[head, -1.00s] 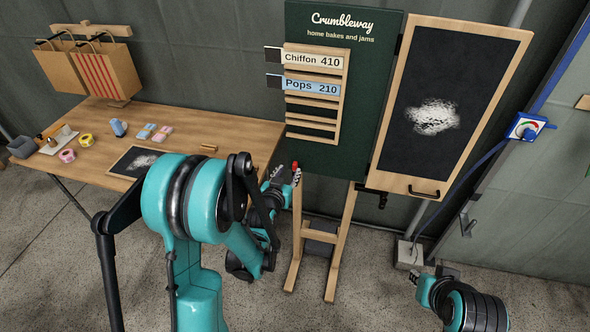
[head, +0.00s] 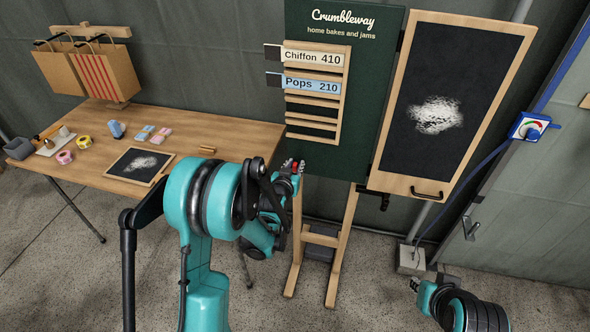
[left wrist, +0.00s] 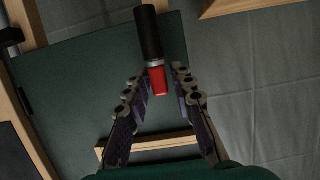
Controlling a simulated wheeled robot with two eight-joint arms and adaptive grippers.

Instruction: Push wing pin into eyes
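A red-and-black cylinder (left wrist: 150,38), which I take to be the wing pin, sits at the fingertips of my left gripper (left wrist: 161,72). Its red end lies between the fingertips, and the black part extends beyond them. In the head view my left gripper (head: 291,168) is in front of the board's lower left corner, with red showing at its tips. The chalkboard wing (head: 455,95) hangs at the board's right side. A small dark fitting (head: 384,201) shows below their joint; I cannot make out eyes. My right gripper (head: 445,279) is low at bottom right, its fingers unclear.
The green board (head: 365,60) stands on a wooden easel (head: 340,240) and carries price strips. A wooden table (head: 225,130) at left holds tape rolls, a small chalkboard (head: 140,163) and other small items. A blue hose and dial (head: 531,128) are at right.

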